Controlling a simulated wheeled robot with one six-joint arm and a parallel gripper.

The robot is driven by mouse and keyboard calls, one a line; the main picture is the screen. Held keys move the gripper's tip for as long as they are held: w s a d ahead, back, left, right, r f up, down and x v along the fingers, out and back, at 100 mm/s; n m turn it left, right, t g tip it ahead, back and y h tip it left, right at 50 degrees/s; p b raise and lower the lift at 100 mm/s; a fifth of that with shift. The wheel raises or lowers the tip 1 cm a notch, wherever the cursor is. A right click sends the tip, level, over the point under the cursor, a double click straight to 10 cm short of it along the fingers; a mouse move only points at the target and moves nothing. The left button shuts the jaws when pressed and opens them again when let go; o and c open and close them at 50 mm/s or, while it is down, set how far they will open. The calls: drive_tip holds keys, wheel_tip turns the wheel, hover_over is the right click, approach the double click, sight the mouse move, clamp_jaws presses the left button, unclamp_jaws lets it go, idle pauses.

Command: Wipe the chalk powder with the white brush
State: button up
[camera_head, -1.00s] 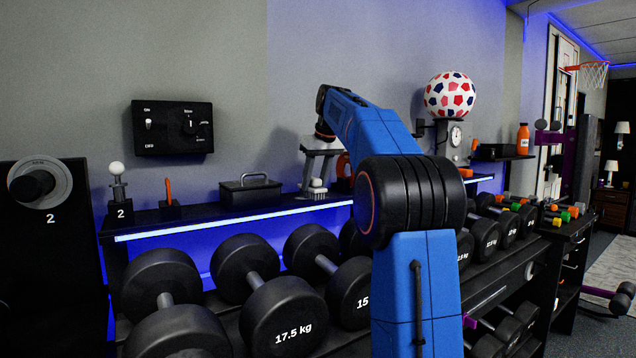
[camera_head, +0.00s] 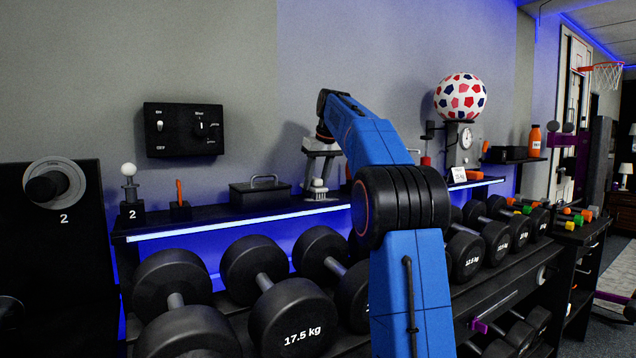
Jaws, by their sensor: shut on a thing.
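The white brush (camera_head: 318,185) is small, with a rounded pale top. It is upright low over the black shelf, right of the black lidded box. My gripper (camera_head: 319,175) is grey, points down and is shut on the brush. I cannot tell whether the brush's underside touches the shelf. I cannot make out any chalk powder; the shelf just right of the brush is partly hidden by my blue arm.
The black lidded box (camera_head: 260,193), an orange-topped holder (camera_head: 180,205) and a white-knobbed stand (camera_head: 129,190) are left of the brush. A ball (camera_head: 460,97) sits on a clock-faced scale (camera_head: 464,150) at right. Several dumbbells (camera_head: 295,320) fill the rack below.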

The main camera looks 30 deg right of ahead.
drive_tip(key=shift+w+f, duration=0.1)
drive_tip(key=shift+w, duration=1.2)
drive_tip(key=shift+d, duration=0.95)
drive_tip(key=shift+s+f, duration=0.15)
drive_tip(key=shift+s, duration=2.05)
drive_tip(key=shift+s+r, duration=0.15)
drive_tip(key=shift+s, duration=1.25)
drive_tip(key=shift+s+r, duration=0.1)
drive_tip(key=shift+s, duration=1.3)
wheel_tip(320, 180, up, 6)
drive_tip(key=shift+r, duration=0.1)
drive_tip(key=shift+r, duration=1.45)
